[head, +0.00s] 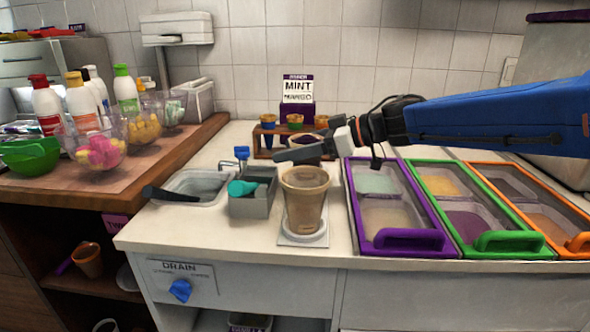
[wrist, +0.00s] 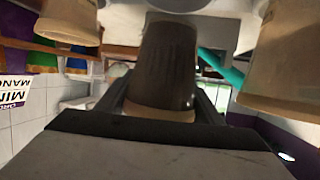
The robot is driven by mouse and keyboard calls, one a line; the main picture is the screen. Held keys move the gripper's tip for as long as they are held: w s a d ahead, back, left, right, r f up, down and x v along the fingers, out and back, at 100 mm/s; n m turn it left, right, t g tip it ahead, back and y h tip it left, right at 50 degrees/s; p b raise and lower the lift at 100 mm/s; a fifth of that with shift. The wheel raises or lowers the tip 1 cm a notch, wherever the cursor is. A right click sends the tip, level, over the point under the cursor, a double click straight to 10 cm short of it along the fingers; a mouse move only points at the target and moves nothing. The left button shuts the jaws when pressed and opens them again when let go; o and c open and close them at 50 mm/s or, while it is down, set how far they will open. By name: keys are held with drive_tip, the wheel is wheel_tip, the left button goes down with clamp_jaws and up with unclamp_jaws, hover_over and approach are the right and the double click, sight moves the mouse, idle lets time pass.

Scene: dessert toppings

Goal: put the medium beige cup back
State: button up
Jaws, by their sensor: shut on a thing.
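My gripper (head: 290,153) reaches in from the right over the counter, in front of the small rack. In the wrist view it is shut on a cup (wrist: 168,65), dark and shadowed with a beige rim; I take this for the medium beige cup. In the head view the fingers mostly hide it. A wooden rack (head: 262,143) stands just behind the gripper and holds small cups with coloured parts. A larger beige cup (head: 304,200) stands upright on a pale pad nearer the front and shows large in the wrist view (wrist: 285,60).
A grey bin (head: 256,205) with a teal scoop (head: 242,188) is left of the larger cup, beside a sink (head: 195,187). Purple, green and orange framed topping trays (head: 405,243) fill the right. A mint-mango sign (head: 297,88) stands behind the rack.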

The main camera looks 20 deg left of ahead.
sight(294, 165)
drive_tip(key=shift+f, duration=2.3)
drive_tip(key=shift+f, duration=0.1)
drive_tip(key=o, duration=1.3)
drive_tip(key=shift+d+r, duration=0.15)
drive_tip(key=shift+r, duration=0.05)
drive_tip(key=v, duration=1.1)
drive_tip(key=shift+d+r, duration=0.1)
drive_tip(key=shift+d, duration=0.25)
